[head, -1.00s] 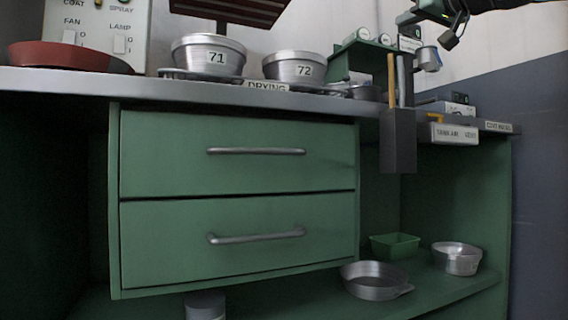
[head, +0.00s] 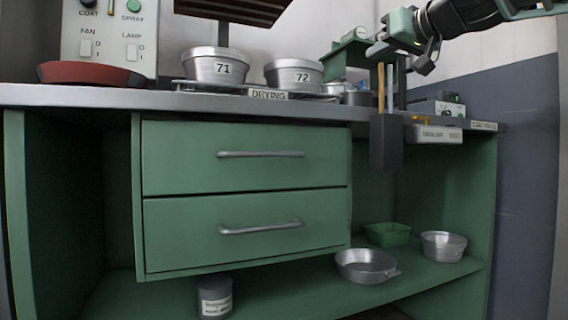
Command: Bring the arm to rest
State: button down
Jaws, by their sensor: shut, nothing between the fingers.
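My arm reaches in from the upper right in the head view. My gripper (head: 384,47) is at its left end, in front of the green stand (head: 347,47) at the back right of the bench. It is shut, with nothing seen held in it. It is above the bench top, and its fingertips are small and hard to separate from the stand behind.
Pans 71 (head: 215,68) and 72 (head: 294,76) stand on the drying rack. A red pan (head: 97,73) is at left. A dark holder (head: 386,142) hangs at the bench's front edge. The lower shelf holds a shallow pan (head: 366,266), a deeper pan (head: 443,246) and a green tray (head: 388,235).

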jog(key=s+a+f+g+p, duration=0.3)
jog(key=a+f+g+p, duration=0.25)
jog(key=a+f, duration=0.55)
jog(key=s+a+f+n+g+h+p, duration=0.25)
jog(key=s+f+g+p, duration=0.35)
jog(key=s+f, duration=0.7)
jog(key=s+d+f+g+h+p, duration=0.1)
jog(key=s+d+f+h+p, duration=0.2)
jog(key=s, duration=0.4)
jog(key=s+d+f+g+p, duration=0.2)
jog(key=s+f+p, duration=0.1)
jog(key=s+f, duration=0.3)
jog(key=s+d+f+g+h+p, duration=0.1)
jog(key=s+d+f+h+p, duration=0.15)
jog(key=s, duration=0.55)
notch_tip(320, 180, up, 37)
jog(key=p, duration=3.7)
jog(key=shift+d+n+y, duration=0.15)
jog(key=shift+n+y, duration=0.2)
jog(key=shift+y, duration=0.05)
jog(key=shift+s, duration=0.1)
